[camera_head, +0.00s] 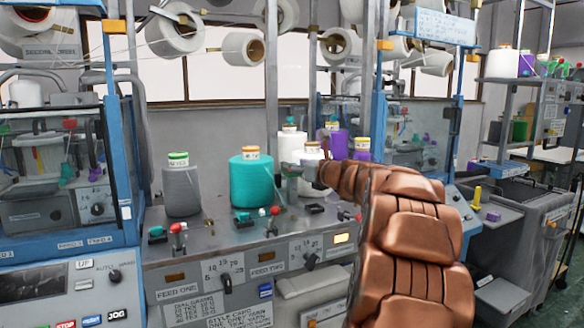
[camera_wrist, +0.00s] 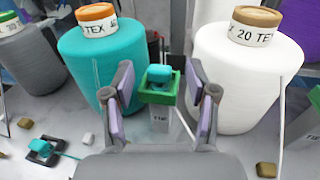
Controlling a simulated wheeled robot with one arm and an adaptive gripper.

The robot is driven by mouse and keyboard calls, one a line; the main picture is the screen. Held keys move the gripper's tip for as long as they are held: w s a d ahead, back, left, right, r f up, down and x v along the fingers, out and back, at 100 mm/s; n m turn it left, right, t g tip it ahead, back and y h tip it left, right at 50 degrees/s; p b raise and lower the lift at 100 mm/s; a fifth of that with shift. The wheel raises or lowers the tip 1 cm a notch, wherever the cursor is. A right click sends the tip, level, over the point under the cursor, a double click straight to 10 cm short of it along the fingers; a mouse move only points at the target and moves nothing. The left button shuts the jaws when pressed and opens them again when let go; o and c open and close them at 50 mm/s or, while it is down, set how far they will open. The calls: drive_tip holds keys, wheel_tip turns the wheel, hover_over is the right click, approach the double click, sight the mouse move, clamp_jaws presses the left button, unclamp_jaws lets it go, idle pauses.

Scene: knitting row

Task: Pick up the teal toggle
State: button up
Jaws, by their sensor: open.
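A small teal toggle (camera_wrist: 160,75) sits in a green square holder (camera_wrist: 158,96) on a grey post, between the spread fingers of my gripper (camera_wrist: 160,88) in the wrist view. My gripper is open, with a finger on each side of the holder; I cannot see contact. Another teal toggle (camera_wrist: 41,147) lies lower left in the wrist view, on a black base with a teal cord.
A teal yarn cone (camera_head: 250,182) stands left of the post, a white cone (camera_wrist: 234,80) to its right. A grey cone (camera_head: 181,188) and purple cones (camera_head: 335,145) stand nearby. Red-tipped levers (camera_head: 178,235) line the panel's front edge. Small pale and tan blocks (camera_wrist: 267,170) lie about.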

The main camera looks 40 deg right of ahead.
drive_tip(key=c, duration=0.8)
drive_tip(key=shift+r, duration=0.1)
wheel_tip(320, 180, up, 28)
drive_tip(key=p, duration=0.7)
idle(0.7)
